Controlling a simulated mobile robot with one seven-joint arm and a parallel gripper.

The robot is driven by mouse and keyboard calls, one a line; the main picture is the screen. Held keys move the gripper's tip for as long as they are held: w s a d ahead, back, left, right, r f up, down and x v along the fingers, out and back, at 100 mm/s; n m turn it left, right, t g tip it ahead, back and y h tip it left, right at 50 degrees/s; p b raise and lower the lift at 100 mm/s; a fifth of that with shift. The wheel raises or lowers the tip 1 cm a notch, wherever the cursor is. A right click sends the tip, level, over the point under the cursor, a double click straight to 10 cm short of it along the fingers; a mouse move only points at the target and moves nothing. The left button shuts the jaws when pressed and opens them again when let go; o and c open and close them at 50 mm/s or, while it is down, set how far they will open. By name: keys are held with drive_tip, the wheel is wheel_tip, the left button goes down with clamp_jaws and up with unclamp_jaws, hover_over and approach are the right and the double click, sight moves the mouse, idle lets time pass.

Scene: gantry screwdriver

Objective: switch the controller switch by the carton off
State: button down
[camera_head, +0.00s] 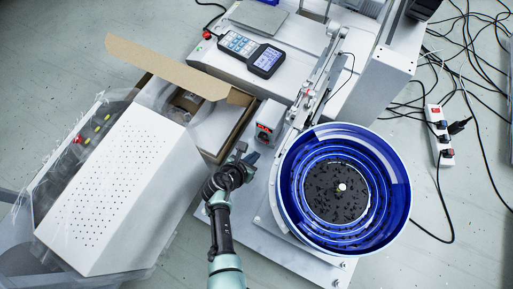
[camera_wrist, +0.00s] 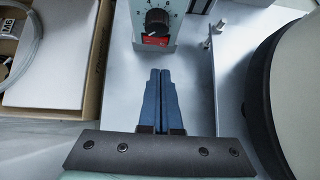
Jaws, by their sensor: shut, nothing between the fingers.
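The controller (camera_head: 270,117) is a small grey box beside the carton (camera_head: 222,128), with a red display or switch area on its face. In the wrist view its front panel (camera_wrist: 178,32) shows at the top, with a black dial and a red rocker switch (camera_wrist: 156,41) below it. The switch's position is too small to read. My gripper (camera_head: 241,151) is shut and empty, just in front of the controller. In the wrist view its blue fingertips (camera_wrist: 160,72) are together, below the red switch in the picture and apparently apart from it.
The open carton (camera_wrist: 92,70), with a coil and papers inside, stands to the left. A blue bowl feeder (camera_head: 398,190) stands close on the right. A perforated white box (camera_head: 120,185) is at the left. A handheld keypad (camera_head: 265,61) lies behind.

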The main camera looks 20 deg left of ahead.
drive_tip(key=p+v, duration=0.6)
drive_tip(key=v, duration=0.3)
drive_tip(key=shift+d, duration=0.2)
drive_tip(key=shift+r, duration=0.1)
